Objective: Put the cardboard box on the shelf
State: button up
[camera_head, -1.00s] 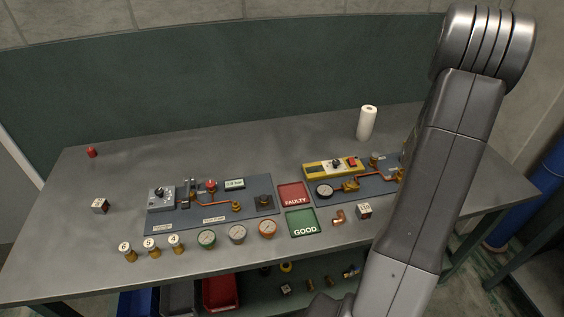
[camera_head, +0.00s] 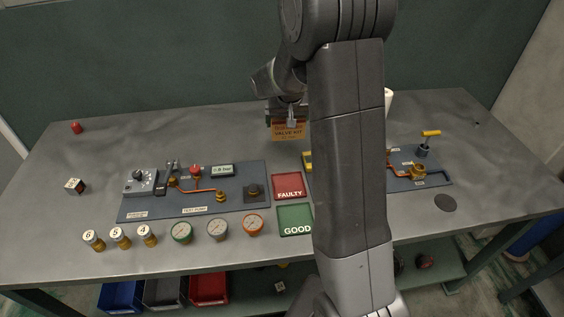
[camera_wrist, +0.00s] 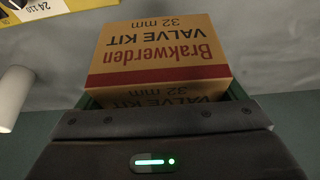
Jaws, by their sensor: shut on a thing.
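A cardboard box (camera_head: 289,131) printed "VALVE KIT" hangs under my gripper (camera_head: 290,113) above the back middle of the bench. In the wrist view the box (camera_wrist: 155,48) fills the upper middle, its label upside down and reading "Brakwerden VALVE KIT 32 mm". My gripper is shut on it; the fingers are mostly hidden behind the box. A green shelf (camera_head: 255,300) shows below the bench top at the front, partly hidden by the bench edge and my arm.
Blue (camera_head: 121,296), grey and red bins stand at the shelf's left. The bench (camera_head: 80,225) carries a test-pump panel, several gauges, brass fittings, FAULTY (camera_head: 288,186) and GOOD (camera_head: 295,219) trays. A white roll (camera_wrist: 14,95) stands near the box. My arm hides part of the right-hand panel.

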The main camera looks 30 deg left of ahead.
jog(key=f, duration=0.1)
jog(key=a+f, duration=0.1)
jog(key=f, duration=0.1)
jog(key=s+f+p, duration=0.1)
jog(key=f, duration=0.1)
jog(key=shift+a+f, duration=0.15)
jog(key=shift+f, duration=2.25)
jog(key=shift+f, duration=0.15)
jog(key=o, duration=0.8)
jog(key=shift+o, duration=0.5)
